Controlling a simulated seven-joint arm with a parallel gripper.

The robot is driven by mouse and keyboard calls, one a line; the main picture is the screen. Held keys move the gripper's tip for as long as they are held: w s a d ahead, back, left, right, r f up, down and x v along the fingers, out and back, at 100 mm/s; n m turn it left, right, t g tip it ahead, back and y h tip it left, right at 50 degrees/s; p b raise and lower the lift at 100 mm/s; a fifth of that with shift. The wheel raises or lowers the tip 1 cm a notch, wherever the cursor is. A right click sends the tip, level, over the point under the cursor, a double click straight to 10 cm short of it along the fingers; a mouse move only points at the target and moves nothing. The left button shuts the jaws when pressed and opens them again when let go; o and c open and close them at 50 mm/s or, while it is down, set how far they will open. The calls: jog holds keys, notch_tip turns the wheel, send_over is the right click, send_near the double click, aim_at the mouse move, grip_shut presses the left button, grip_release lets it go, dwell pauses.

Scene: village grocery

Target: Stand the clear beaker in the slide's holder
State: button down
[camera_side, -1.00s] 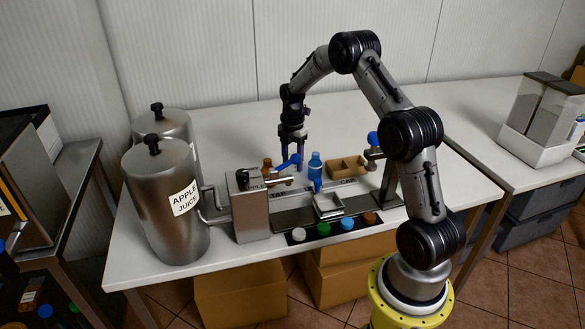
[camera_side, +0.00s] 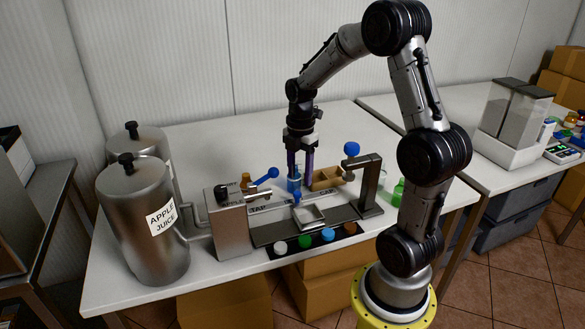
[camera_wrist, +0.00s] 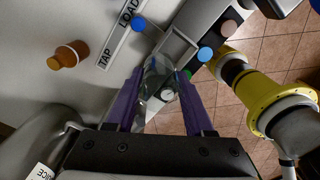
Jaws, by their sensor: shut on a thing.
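My gripper (camera_side: 299,178) points down over the table behind the slide. It is shut on the clear beaker (camera_wrist: 157,80), which shows as a see-through shape between the two purple fingers in the wrist view. In the side view the beaker is hard to make out. The slide's holder (camera_side: 309,214) is a square metal frame with a blue knob, in front of my gripper on a long metal rail. It also shows in the wrist view as a metal frame (camera_wrist: 178,46) just beyond the beaker. The beaker is apart from a standing place in the holder, as far as I can see.
Coloured buttons (camera_side: 304,242) line the front.

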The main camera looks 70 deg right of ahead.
jog(key=shift+s+a+f+m, duration=0.1)
jog(key=shift+s+f+m, duration=0.5)
jog(key=shift+f, duration=0.9)
jog(key=shift+s+a+f+m, duration=0.1)
jog(key=shift+s+f+m, duration=0.4)
jog(key=shift+f, duration=1.05)
jog(key=shift+s+a+f+m, duration=0.1)
jog(key=shift+s+f+m, duration=0.25)
jog(key=shift+f+m, duration=0.8)
jog(key=shift+f+n, duration=0.35)
jog(key=shift+f, duration=0.3)
grip_release()
notch_tip(320, 180, up, 8)
